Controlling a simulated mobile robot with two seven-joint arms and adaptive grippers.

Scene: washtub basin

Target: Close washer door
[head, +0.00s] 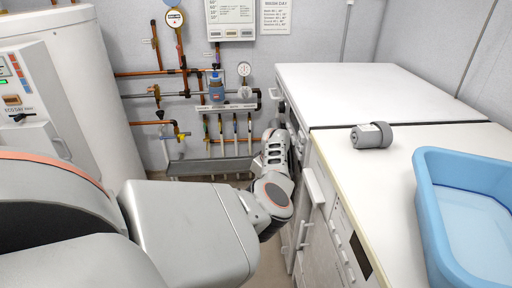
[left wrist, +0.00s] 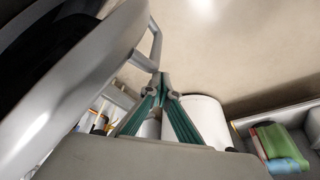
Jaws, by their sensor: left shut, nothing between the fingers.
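The washer appears to be among the white appliances (head: 385,88) along the right in the head view; its door is not clearly seen there. In the left wrist view a rounded grey-white panel with a dark inner area, apparently the washer door (left wrist: 85,85), fills the left side. A grey bar handle (left wrist: 155,42) stands out near its upper end. My left gripper (left wrist: 162,84) has its green fingers drawn together, empty, close beside the panel's edge; I cannot tell if they touch it. In the head view my left arm reaches along the appliance fronts and its fingertips are hidden. My right gripper is out of view.
A white tank (head: 75,85) stands at left, with copper pipes (head: 150,73) on the back wall. Colored items (left wrist: 278,145) lie in a grey container at the wrist view's lower right.

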